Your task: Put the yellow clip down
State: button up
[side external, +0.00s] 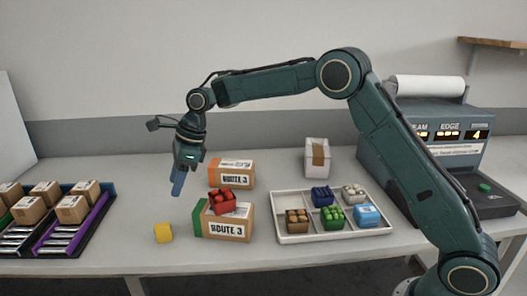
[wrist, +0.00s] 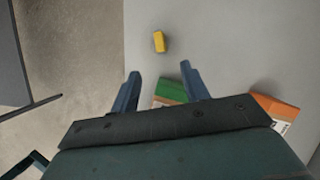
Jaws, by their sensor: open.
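The yellow clip (side external: 163,233) is a small yellow block resting on the table near its front edge, left of the green-ended route box. It also shows in the wrist view (wrist: 159,42), beyond my fingertips and apart from them. My gripper (side external: 177,183) is above the table, up and to the right of the clip in the side view. In the wrist view my gripper's two blue fingers (wrist: 160,70) are spread apart with nothing between their tips.
A green-ended route box (side external: 229,230) carries a red block bundle (side external: 222,201). An orange-ended box (side external: 236,172) stands behind it. A white tray (side external: 284,236) holds several small coloured bundles. Parcels sit in dark racks (side external: 70,226) at left. Bare table lies around the clip.

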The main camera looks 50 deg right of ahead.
aim_at(163, 224)
jog(key=shift+w+a+f, duration=0.2)
jog(key=shift+w+f, duration=0.05)
jog(key=shift+f, duration=0.1)
jog(key=shift+x, duration=4.3)
jog(key=shift+a, duration=0.1)
jog(key=shift+x, duration=2.55)
jog(key=shift+s, duration=0.1)
jog(key=shift+c, duration=0.5)
grip_shut()
